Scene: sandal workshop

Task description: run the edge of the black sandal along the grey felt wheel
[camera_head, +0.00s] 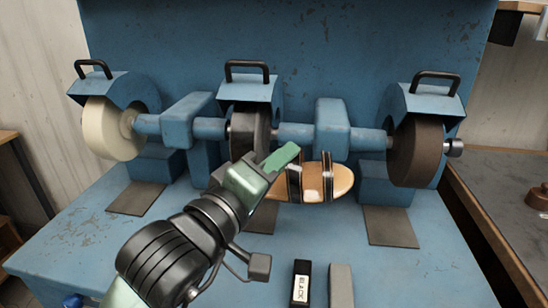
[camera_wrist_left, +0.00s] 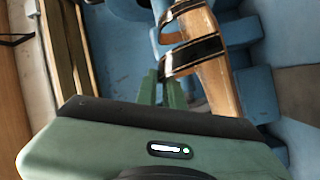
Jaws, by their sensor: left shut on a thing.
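The sandal (camera_head: 345,182) has a tan footbed and black straps with metallic edging. It is held level in front of the machine, between the middle and right wheels. My left gripper (camera_head: 289,153) is shut on it at its left part; the left wrist view shows the green fingers (camera_wrist_left: 162,80) at a black strap of the sandal (camera_wrist_left: 215,80). The grey wheel (camera_head: 242,133) is in the middle of the machine, behind my gripper, its lower part hidden. I cannot tell the exact gap between sandal and wheel; no contact shows. My right gripper is out of view.
A cream wheel (camera_head: 104,128) is at the left and a brown wheel (camera_head: 416,152) at the right, on the same blue shaft. A bar labelled BLACK (camera_head: 301,285) and a grey bar (camera_head: 341,287) lie on the blue bench (camera_head: 400,275) at the front. The bench's front right is clear.

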